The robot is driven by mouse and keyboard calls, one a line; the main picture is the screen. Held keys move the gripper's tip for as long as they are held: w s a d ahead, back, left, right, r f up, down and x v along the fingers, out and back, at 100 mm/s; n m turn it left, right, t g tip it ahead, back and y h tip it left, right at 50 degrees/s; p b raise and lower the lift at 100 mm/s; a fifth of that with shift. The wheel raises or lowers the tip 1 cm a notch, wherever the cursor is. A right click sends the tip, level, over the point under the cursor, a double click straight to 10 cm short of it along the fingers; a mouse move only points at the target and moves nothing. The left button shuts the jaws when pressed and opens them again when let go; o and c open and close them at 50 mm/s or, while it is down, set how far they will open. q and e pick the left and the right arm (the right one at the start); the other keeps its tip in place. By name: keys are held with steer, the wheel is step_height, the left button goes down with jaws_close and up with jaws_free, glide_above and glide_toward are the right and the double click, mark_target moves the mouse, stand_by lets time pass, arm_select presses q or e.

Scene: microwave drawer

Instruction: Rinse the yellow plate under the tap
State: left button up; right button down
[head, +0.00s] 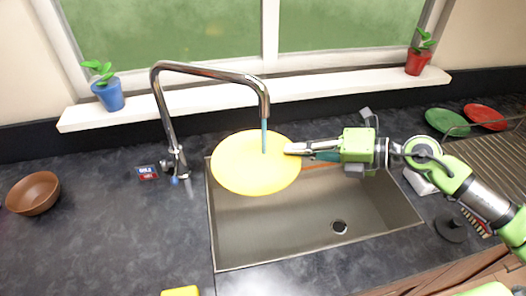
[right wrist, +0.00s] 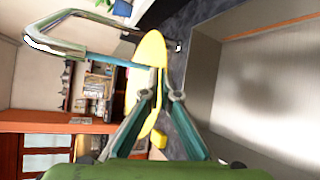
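The yellow plate (head: 240,170) is held over the left part of the sink (head: 330,200). My right gripper (head: 292,149) is shut on the plate's right rim. In the right wrist view the plate (right wrist: 152,50) shows nearly edge-on between the fingers (right wrist: 161,88). The tap (head: 205,70) arches over from the left, with its spout above the plate. A thin blue stream of water (head: 264,136) runs from the spout onto the plate's upper right part. My left gripper is not in view.
A brown bowl (head: 34,193) stands on the dark counter at left. A green plate (head: 447,122) and a red plate (head: 485,117) lie at the back right, near a drying rack (head: 495,150). Potted plants (head: 108,94) (head: 417,61) stand on the sill. A yellow block (head: 180,291) lies at the front edge.

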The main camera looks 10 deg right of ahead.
mark_target(288, 170)
steer(key=shift+s+a+r+p, duration=0.1)
steer(key=shift+s+a+p, duration=0.65)
steer(key=shift+s, duration=0.25)
steer(key=shift+s+a+p, duration=0.65)
steer(key=shift+s+p, duration=0.15)
steer(key=shift+s, duration=0.15)
steer(key=shift+s+a, duration=0.25)
steer(key=shift+s, duration=0.1)
steer(key=p, duration=0.1)
steer(key=s+a+r+p, duration=0.1)
steer(key=p, duration=0.1)
steer(key=shift+s+r+p, duration=0.1)
steer(key=shift+r+p, duration=0.2)
steer(key=p, duration=0.1)
steer(key=s+a+r+p, duration=0.1)
steer(key=p, duration=0.1)
steer(key=shift+s+r, duration=0.2)
steer(key=shift+s, duration=0.05)
steer(key=shift+s+a+r+p, duration=0.3)
steer(key=shift+s+r+p, duration=0.15)
steer(key=shift+p, duration=0.4)
steer(key=shift+s+a, duration=0.15)
steer(key=shift+s, duration=0.1)
